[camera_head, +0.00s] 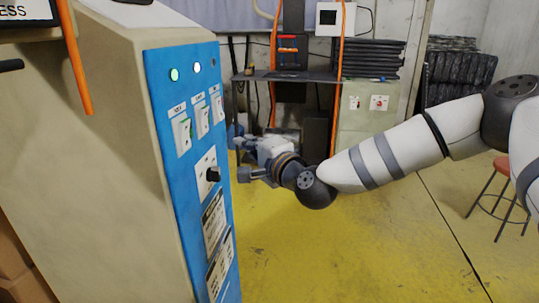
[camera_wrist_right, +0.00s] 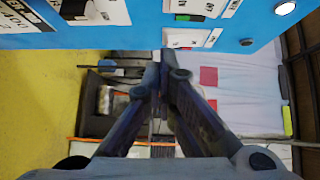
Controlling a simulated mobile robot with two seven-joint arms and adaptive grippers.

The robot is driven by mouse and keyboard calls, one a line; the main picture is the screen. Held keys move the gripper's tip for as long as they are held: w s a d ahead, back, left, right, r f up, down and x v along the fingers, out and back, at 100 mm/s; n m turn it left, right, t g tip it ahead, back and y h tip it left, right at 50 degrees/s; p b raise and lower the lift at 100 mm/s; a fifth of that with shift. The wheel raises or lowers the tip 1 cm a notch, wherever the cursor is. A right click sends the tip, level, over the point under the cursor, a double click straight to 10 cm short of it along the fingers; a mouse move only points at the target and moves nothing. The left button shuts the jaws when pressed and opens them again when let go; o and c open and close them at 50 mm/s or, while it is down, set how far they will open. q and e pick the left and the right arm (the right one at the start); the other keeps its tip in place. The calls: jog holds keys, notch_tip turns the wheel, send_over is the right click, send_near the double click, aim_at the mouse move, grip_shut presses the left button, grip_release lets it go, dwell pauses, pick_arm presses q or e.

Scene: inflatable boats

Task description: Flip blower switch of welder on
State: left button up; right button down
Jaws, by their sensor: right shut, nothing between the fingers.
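The welder's blue control panel (camera_head: 190,190) faces right in the head view. It has three rocker switches in a row: a left one (camera_head: 182,133), a middle one (camera_head: 202,119) and a right one (camera_head: 217,106). Their labels are too small to read, so I cannot tell which is the blower switch. Two lamps above glow, left (camera_head: 174,74) and middle (camera_head: 197,66); the third lamp (camera_head: 214,62) is dark. My right gripper (camera_head: 242,173) is shut and empty, just right of the panel. In the wrist view its fingertips (camera_wrist_right: 160,58) sit near the blue panel (camera_wrist_right: 145,37). My left gripper is not in view.
A black knob (camera_head: 212,174) sticks out below the switches, close to my right gripper. A dark shelf (camera_head: 370,78) with stacked items stands behind. A red stool (camera_head: 502,165) is at the right. The yellow floor (camera_head: 340,250) is clear.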

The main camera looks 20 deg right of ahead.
jog(key=s, duration=0.6)
jog(key=shift+d+f, duration=0.15)
jog(key=shift+f, duration=0.05)
